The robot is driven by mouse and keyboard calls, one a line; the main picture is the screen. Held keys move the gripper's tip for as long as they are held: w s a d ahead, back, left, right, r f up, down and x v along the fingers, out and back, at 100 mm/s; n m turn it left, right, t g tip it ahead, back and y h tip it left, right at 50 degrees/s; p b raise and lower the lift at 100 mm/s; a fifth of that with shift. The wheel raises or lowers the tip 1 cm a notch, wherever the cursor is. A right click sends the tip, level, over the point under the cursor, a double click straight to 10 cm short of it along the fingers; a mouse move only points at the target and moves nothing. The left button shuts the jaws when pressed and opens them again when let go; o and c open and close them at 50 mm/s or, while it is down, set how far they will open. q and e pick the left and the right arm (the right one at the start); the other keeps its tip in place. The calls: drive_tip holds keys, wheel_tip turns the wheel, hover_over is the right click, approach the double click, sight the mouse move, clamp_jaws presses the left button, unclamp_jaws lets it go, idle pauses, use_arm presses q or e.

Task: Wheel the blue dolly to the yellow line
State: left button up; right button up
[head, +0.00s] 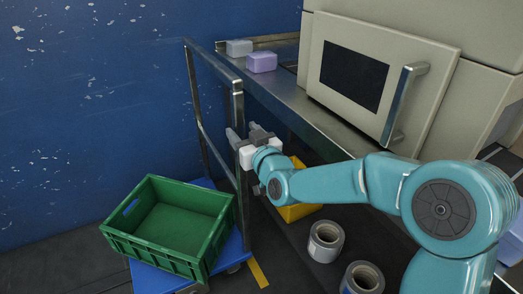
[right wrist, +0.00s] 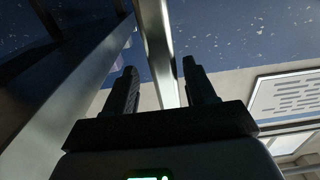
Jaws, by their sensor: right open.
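The blue dolly (head: 150,278) stands on the dark floor by the blue wall, with a tall metal push frame (head: 239,185) on its right side. A green crate (head: 125,241) sits on its deck. The yellow line (head: 258,272) shows as a short strip on the floor just right of the dolly. My right gripper (head: 246,136) is open at the near upright of the frame. In the right wrist view, a metal bar (right wrist: 156,50) runs between the two open fingers (right wrist: 160,78); I cannot tell whether they touch it. My left gripper is out of view.
A metal table (head: 285,95) carries a grey block (head: 239,47), a lilac block (head: 262,62) and a beige machine with a door (head: 432,62). The wall (head: 80,100) closes off the left.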

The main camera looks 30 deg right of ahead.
drive_tip(key=s+p, duration=0.1)
drive_tip(key=s, duration=1.1)
drive_tip(key=shift+s+d, duration=0.2)
drive_tip(key=shift+s, duration=0.05)
